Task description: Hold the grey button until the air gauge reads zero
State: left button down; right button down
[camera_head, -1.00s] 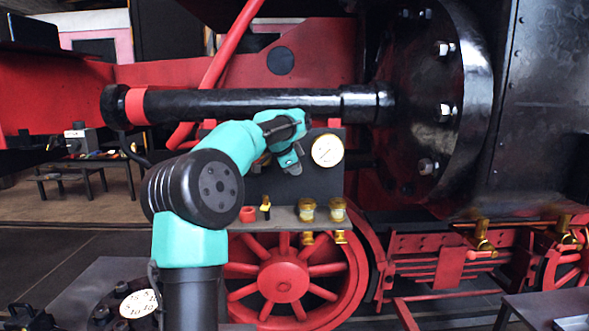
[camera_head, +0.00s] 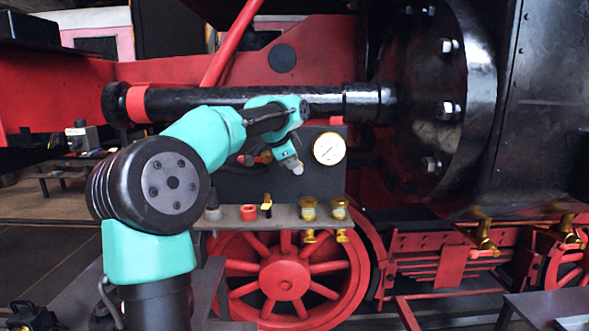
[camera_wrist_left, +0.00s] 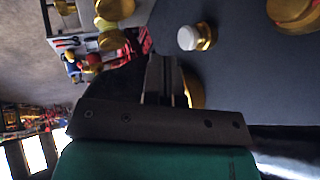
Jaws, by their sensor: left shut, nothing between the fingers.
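The grey button (camera_head: 298,169) sits on the dark panel (camera_head: 235,185), below and left of the air gauge (camera_head: 329,149). In the left wrist view the button (camera_wrist_left: 192,38) is a pale cap on a brass base. The gauge has a white face in a brass rim; its reading is too small to tell. My left gripper (camera_head: 287,157) is at the panel, just up and left of the button. In the left wrist view its shut, empty fingers (camera_wrist_left: 162,72) are beside the button, apart from it in the picture. The head view mostly hides the fingertips. My right gripper is out of view.
A grey shelf (camera_head: 280,221) under the panel holds two brass fittings (camera_head: 309,209), a red ring (camera_head: 248,212) and a small brass-and-black part (camera_head: 266,205). A red-handled valve (camera_head: 264,157) is left of the gripper. The thick black pipe (camera_head: 225,97) runs behind my arm.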

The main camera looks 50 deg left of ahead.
pick_arm(q)
jog(key=v, duration=0.6)
dwell(0.3)
